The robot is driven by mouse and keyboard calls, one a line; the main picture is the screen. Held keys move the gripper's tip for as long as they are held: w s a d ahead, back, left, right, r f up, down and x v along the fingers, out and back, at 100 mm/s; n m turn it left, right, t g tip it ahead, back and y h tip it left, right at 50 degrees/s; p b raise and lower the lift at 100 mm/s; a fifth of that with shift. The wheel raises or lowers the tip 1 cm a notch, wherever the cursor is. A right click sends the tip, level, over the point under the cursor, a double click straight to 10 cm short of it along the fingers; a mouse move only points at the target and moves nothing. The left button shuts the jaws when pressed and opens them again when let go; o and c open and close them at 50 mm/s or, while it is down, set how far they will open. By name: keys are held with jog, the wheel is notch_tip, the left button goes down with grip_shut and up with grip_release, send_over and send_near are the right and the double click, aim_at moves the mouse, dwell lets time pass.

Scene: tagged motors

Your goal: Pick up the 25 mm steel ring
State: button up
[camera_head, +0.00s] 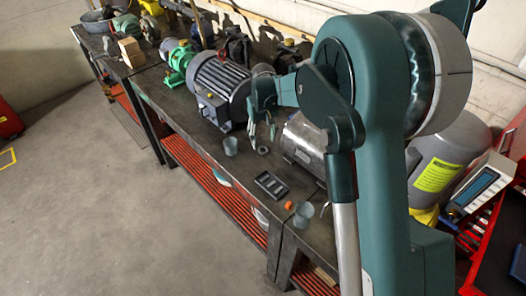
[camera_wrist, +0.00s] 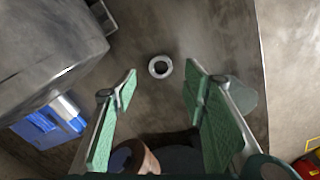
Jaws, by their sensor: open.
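The steel ring (camera_head: 263,150) lies flat on the dark workbench, in front of the grey motor. In the wrist view the ring (camera_wrist: 152,68) is a small light-grey ring with a dark hole, on bare bench top. My gripper (camera_head: 262,132) hangs above the bench just behind the ring in the head view. In the wrist view its green-padded fingers (camera_wrist: 160,84) are spread wide, with nothing between them. The ring shows beyond the fingertips, roughly centred across the gap and apart from both fingers.
A grey cup (camera_head: 231,146) stands left of the ring; in the wrist view a cup (camera_wrist: 246,97) is partly behind the right finger. A dark tray (camera_head: 285,192) lies nearer the front. A silver motor (camera_head: 304,146) is close on the right. Large motors (camera_head: 218,88) stand farther left.

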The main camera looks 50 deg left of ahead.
aim_at(263, 147)
jog(key=shift+f, duration=0.2)
jog(key=shift+f, duration=2.45)
jog(key=c, duration=1)
